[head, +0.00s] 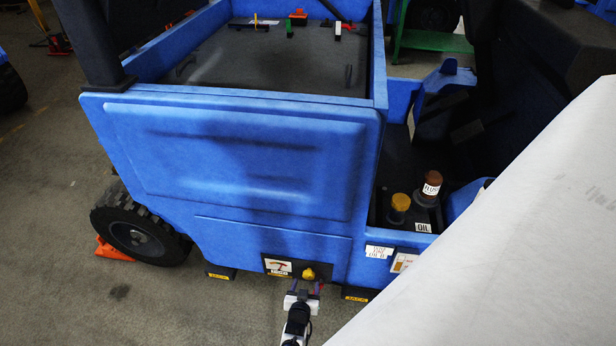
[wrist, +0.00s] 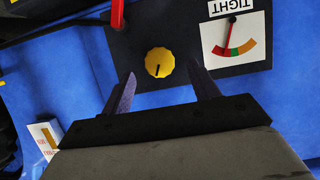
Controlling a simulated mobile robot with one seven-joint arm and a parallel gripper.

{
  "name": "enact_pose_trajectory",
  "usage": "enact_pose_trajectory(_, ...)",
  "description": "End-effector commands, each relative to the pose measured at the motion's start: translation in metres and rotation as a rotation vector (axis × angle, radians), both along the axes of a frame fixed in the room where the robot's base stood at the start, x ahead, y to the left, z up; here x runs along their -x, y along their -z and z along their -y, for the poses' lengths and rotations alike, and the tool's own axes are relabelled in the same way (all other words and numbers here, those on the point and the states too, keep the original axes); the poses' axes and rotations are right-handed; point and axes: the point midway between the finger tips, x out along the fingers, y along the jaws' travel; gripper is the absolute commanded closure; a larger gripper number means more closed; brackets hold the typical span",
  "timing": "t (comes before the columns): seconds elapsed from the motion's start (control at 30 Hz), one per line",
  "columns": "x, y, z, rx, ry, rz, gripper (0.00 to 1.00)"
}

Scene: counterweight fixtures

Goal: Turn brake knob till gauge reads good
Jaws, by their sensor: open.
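The yellow brake knob (wrist: 159,62) sits on a dark panel, its dark mark pointing down in the wrist view. It also shows low on the blue vehicle in the head view (head: 309,273). The white gauge (wrist: 236,45), labelled TIGHT upside down, is right of it in the wrist view, with a red, green and orange arc. Its thin needle points down and slightly left, near where red meets green; the exact reading is hard to tell. My gripper (wrist: 165,88) is open, its two purple fingers below and either side of the knob, apart from it. It shows in the head view too (head: 304,288).
A red bar (wrist: 118,14) stands left of the knob at the panel's edge. Black JACK-labelled pads (head: 358,294) are under the vehicle, and a black wheel (head: 140,237) is at left. A large pale surface (head: 500,250) blocks the lower right of the head view.

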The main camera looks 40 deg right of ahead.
Motion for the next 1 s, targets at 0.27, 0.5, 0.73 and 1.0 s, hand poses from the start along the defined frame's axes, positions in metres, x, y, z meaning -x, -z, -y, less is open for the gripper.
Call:
enact_pose_trajectory(0.27,-0.020,0.016,0.024,0.000,0.004,0.001,0.40)
enact_pose_trajectory(0.5,-0.026,0.017,0.031,0.001,0.001,0.000,0.40)
enact_pose_trajectory(0.73,-0.027,0.016,0.032,0.001,0.000,0.000,0.40)
enact_pose_trajectory(1.0,-0.026,0.016,0.031,0.002,0.001,0.000,0.70)
